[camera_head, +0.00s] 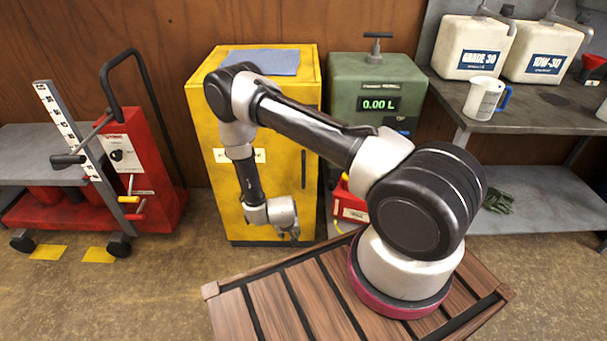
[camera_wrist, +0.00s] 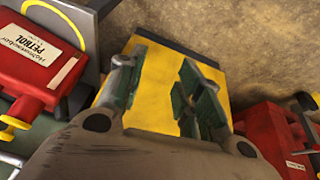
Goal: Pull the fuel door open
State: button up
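The yellow fuel cabinet (camera_head: 290,110) stands against the wood wall, and its front door looks shut. A dark vertical handle (camera_head: 304,170) is on the right side of the door. A white label on the front is partly hidden by my arm. My gripper (camera_head: 292,236) hangs low in front of the cabinet's lower front, below the handle. In the wrist view my gripper (camera_wrist: 160,92) is open, with nothing between its fingers. The yellow cabinet front (camera_wrist: 155,80) lies beyond the fingers there. I cannot make out the handle in the wrist view.
A red petrol can (camera_wrist: 38,62) stands right of the cabinet, below the green fuel dispenser (camera_head: 370,90). A red mower lift (camera_head: 140,170) stands left. A workbench (camera_head: 520,115) with white oil jugs is at right.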

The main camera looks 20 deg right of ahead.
jog(key=d+f+t+h, duration=0.2)
jog(key=d+f, duration=0.1)
jog(key=m+t+h, duration=0.3)
jog(key=t+h, duration=0.3)
jog(key=t, duration=0.3)
send_near(303, 175)
jog(key=x, duration=1)
jog(key=shift+w+d+r, duration=0.15)
jog(key=shift+w+d, duration=0.05)
jog(key=shift+w, duration=0.1)
jog(key=shift+c, duration=0.3)
grip_shut()
